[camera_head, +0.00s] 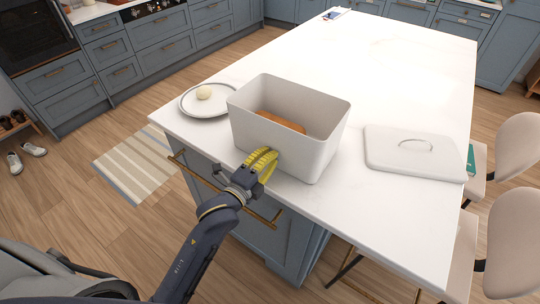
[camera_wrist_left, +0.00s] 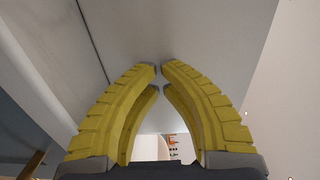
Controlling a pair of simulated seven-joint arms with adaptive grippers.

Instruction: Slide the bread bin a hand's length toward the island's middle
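The bread bin (camera_head: 247,131) is a white, open-topped box near the island's front edge, with a brown loaf (camera_head: 281,122) inside. Its lid (camera_head: 414,153), white with a handle, lies apart on the island (camera_head: 384,70) to the right. My left gripper (camera_head: 270,157) has yellow fingers and is at the bin's near wall, low and left of its middle. In the left wrist view the fingertips (camera_wrist_left: 160,69) come together with nothing seen between them, and the bin's pale wall (camera_wrist_left: 190,25) fills the space ahead. I cannot tell whether they touch it. My right gripper is not in view.
The island top behind the bin is clear up to a small item (camera_head: 333,14) at the far end. Chairs (camera_head: 515,145) stand along the right side.

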